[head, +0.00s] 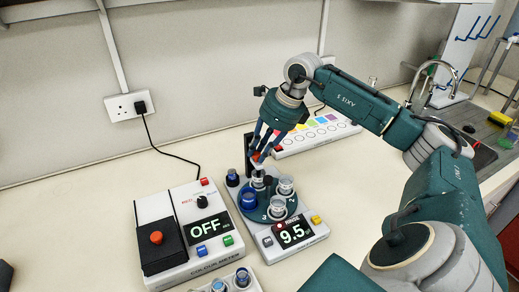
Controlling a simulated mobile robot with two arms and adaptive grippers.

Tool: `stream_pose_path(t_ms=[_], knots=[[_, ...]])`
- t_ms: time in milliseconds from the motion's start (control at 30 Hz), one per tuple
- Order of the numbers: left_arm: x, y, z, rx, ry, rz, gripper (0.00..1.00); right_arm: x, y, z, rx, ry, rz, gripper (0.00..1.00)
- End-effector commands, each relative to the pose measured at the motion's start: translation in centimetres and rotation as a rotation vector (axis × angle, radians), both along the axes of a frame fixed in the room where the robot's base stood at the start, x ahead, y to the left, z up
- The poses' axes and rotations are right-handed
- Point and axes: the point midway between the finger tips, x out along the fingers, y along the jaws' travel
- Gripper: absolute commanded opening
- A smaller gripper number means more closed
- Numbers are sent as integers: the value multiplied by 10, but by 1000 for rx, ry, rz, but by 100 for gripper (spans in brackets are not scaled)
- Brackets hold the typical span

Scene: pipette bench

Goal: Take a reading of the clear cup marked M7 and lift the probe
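The meter (308,240) has a round teal turntable (262,214) and a lit display reading 9.5. Clear cups stand on the turntable: one at the right (285,186), one at the front (278,208) and one at the back (258,181). A blue cup (249,200) stands at its left. No M7 mark is readable. A red-topped part (257,157), which looks like the probe head, is above the back cup. My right gripper (262,152) points down at this red part; its fingers partly hide it, and a grip is unclear. My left gripper is out of view.
A colorimeter (186,236) reading OFF stands to the left, with a cup rack (228,284) at the front edge of the view. A white strip with coloured spots (320,132) lies behind. A sink (480,152) is at the right.

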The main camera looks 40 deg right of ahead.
Motion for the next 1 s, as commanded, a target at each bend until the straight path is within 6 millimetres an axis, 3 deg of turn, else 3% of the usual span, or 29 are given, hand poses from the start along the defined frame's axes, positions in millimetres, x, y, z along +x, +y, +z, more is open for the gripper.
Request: stream_pose_path(t_ms=[167, 500, 800, 833, 900, 1000], knots=[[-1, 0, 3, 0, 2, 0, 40, 1, 0, 6, 0, -4, -1, 0], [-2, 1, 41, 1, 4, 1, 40, 1, 0, 60, 0, -7, 0, 0], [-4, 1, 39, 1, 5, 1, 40, 3, -1, 61, 1, -13, -2, 0], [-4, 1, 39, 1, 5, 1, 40, 3, -1, 61, 1, -13, -2, 24], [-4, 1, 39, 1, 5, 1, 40, 3, -1, 62, 1, -14, -2, 38], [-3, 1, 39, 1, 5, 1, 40, 2, -1, 60, 0, -11, -2, 39]])
